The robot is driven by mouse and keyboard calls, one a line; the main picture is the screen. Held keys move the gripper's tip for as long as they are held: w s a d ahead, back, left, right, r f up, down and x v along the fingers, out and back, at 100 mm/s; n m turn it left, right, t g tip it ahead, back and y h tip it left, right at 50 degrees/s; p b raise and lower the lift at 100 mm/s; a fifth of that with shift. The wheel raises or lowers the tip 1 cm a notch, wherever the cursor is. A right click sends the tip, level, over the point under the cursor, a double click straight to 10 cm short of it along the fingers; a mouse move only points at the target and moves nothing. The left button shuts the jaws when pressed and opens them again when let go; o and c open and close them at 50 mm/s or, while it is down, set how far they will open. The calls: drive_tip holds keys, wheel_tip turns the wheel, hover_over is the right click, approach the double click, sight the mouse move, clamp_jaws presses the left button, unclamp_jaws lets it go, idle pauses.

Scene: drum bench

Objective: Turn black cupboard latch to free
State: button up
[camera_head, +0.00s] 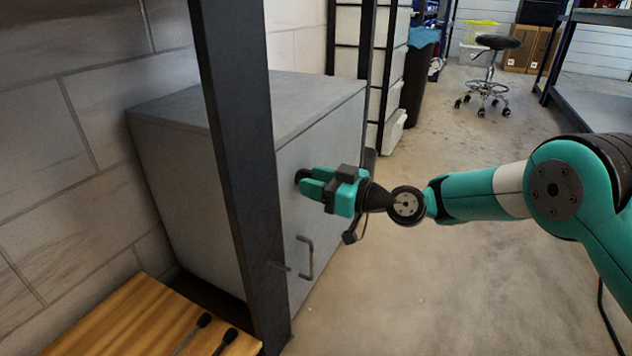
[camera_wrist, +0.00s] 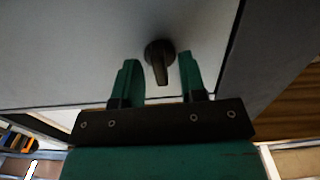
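The black cupboard latch (camera_wrist: 160,62) is a round knob with a short lever on the grey cupboard door, seen in the wrist view. Its lever points down in that view, toward my gripper. My gripper (camera_wrist: 158,80) is open, with one green finger on each side of the lever. In the head view my gripper (camera_head: 308,184) is at the upper part of the door of the grey cupboard (camera_head: 240,100). The latch is mostly hidden there by the fingers.
A door handle (camera_head: 306,258) stands out below my gripper. A dark post (camera_head: 237,150) rises in front of the cupboard, left of my gripper. A wooden surface (camera_head: 130,320) with two dark-ended rods is at lower left.

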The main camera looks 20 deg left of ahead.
drive_tip(key=shift+d, duration=0.1)
drive_tip(key=s+d+b, duration=0.1)
drive_tip(key=d+b, duration=0.1)
drive_tip(key=d, duration=1.5)
drive_tip(key=shift+s, duration=0.2)
drive_tip(key=shift+d, duration=0.1)
